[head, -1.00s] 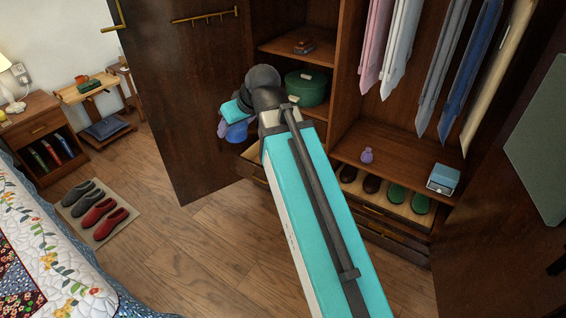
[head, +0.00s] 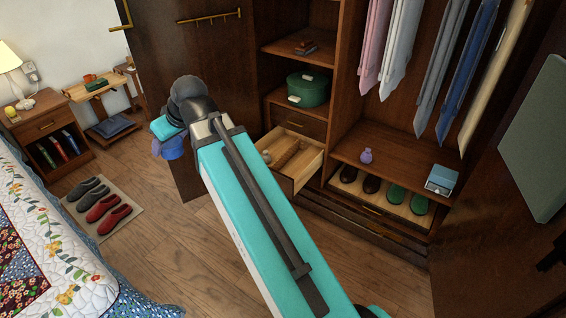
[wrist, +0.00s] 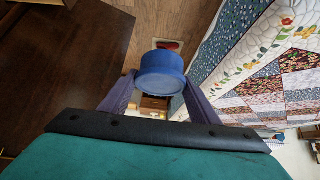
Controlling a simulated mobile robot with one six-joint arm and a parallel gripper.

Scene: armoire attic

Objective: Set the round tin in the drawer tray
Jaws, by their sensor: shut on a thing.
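My gripper (wrist: 146,97) is shut on a blue round tin (wrist: 161,68), with a purple finger on each side of it. In the head view the blue tin (head: 174,149) hangs at the end of my arm, in front of the open armoire door and left of the drawer. It is partly hidden by my wrist. The open wooden drawer (head: 313,165) sticks out from the lower left of the armoire. A brown ribbed piece (head: 286,153) and a small pale round thing lie in it. My arm hides its near left part, and I cannot make out the tray clearly.
A green round box (head: 307,91) sits on the shelf above the drawer. Shoes (head: 382,190) stand in a pull-out at right, below a purple bottle (head: 366,156) and a blue box (head: 442,178). The dark door (head: 185,70) stands open. Slippers (head: 100,208) lie on the floor near the bed.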

